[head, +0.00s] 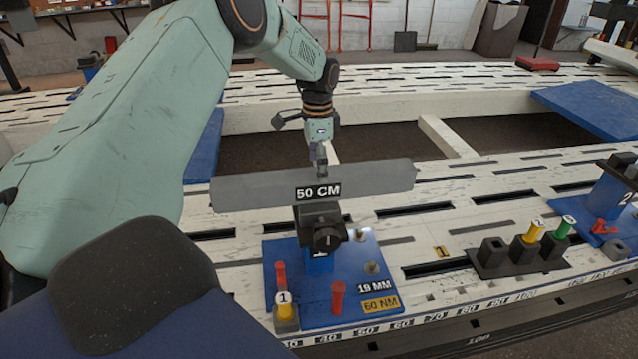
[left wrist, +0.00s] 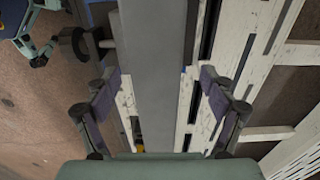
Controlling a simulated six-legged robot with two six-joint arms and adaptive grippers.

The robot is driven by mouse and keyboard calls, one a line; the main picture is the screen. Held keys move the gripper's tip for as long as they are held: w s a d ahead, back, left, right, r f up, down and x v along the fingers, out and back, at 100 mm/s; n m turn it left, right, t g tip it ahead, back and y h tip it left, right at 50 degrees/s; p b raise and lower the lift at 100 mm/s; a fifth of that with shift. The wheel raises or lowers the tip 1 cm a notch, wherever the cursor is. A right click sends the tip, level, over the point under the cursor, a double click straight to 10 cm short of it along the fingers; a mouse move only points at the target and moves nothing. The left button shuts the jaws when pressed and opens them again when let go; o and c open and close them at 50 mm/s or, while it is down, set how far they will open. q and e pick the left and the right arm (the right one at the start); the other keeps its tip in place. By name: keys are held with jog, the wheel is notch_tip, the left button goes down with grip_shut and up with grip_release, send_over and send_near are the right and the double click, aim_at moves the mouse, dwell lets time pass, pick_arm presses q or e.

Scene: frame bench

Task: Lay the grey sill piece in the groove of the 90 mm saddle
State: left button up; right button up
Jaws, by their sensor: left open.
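The grey sill piece (head: 250,188), a long bar labelled 50 CM, lies across the black head of the near saddle (head: 320,212) in the head view. Both its ends overhang. The label and bar hide the groove, so I cannot tell how deep it sits. The saddle stands on a blue base plate with labels and has a black knob at its front. My left gripper (head: 320,155) is above the middle of the bar. In the left wrist view its open fingers (left wrist: 158,85) stand apart on either side of the bar (left wrist: 155,50), with gaps showing.
A black holder (head: 490,258) with yellow and green pieces stands to the right. A second blue stand (head: 608,195) marked 2 is at the right edge. Red pegs (head: 337,297) rise from the near base plate.

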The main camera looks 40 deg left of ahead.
aim_at(316, 185)
pick_arm(q)
jog(key=shift+s+f, duration=0.25)
jog(key=shift+f, duration=0.5)
jog(key=f+b, duration=0.1)
jog(key=f, duration=0.1)
jog(key=f+b, duration=0.1)
jog(key=f, duration=0.1)
jog(key=shift+s+a+f+b, duration=0.1)
jog(key=shift+s+f+b, duration=0.1)
jog(key=shift+f+b, duration=0.2)
jog(key=shift+w+r, duration=0.1)
jog(key=c, duration=0.4)
grip_shut()
jog(key=shift+w+r, duration=0.2)
jog(key=shift+w, duration=0.05)
